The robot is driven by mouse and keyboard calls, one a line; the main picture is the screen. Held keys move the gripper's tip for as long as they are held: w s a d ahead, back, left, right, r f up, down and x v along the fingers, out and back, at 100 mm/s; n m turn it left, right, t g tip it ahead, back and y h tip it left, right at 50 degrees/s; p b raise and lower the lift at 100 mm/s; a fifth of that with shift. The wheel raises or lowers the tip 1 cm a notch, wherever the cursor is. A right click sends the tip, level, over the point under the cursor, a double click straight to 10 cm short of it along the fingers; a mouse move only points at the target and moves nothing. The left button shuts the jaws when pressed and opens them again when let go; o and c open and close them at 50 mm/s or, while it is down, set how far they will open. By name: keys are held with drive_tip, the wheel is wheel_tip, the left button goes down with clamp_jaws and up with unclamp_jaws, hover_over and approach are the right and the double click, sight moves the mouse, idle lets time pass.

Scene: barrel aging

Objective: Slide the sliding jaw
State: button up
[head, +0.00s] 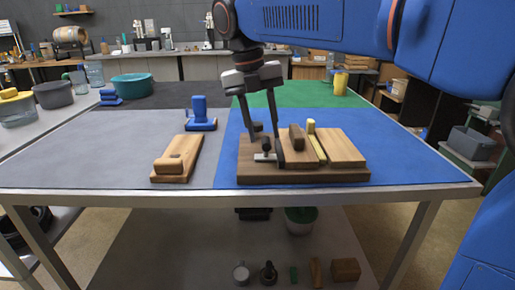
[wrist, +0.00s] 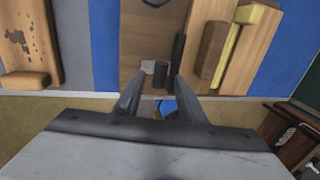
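A wooden clamp-like fixture (head: 350,176) sits on the blue mat. A light wooden piece with a dark brown grip block (head: 297,137) on it looks like the sliding jaw; the grip also shows in the wrist view (wrist: 212,50). A yellow strip (head: 320,150) with an upright yellow peg lies just right of it. A small black knob (head: 266,145) by a silver plate (head: 262,157) stands left of the jaw. My gripper (head: 264,152) is open and low over the fixture's left part, its fingers (wrist: 158,82) on either side of the knob. Contact cannot be told.
A wooden board with a block (head: 168,165) lies left on the grey mat, with a blue tool (head: 200,118) behind it. A teal basin (head: 131,86) and a yellow cup (head: 341,84) stand farther back. The blue mat right of the fixture is clear.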

drive_tip(key=shift+a+r, duration=0.25)
drive_tip(key=shift+r, duration=1)
drive_tip(key=shift+a+r, duration=0.25)
drive_tip(key=shift+r, duration=1)
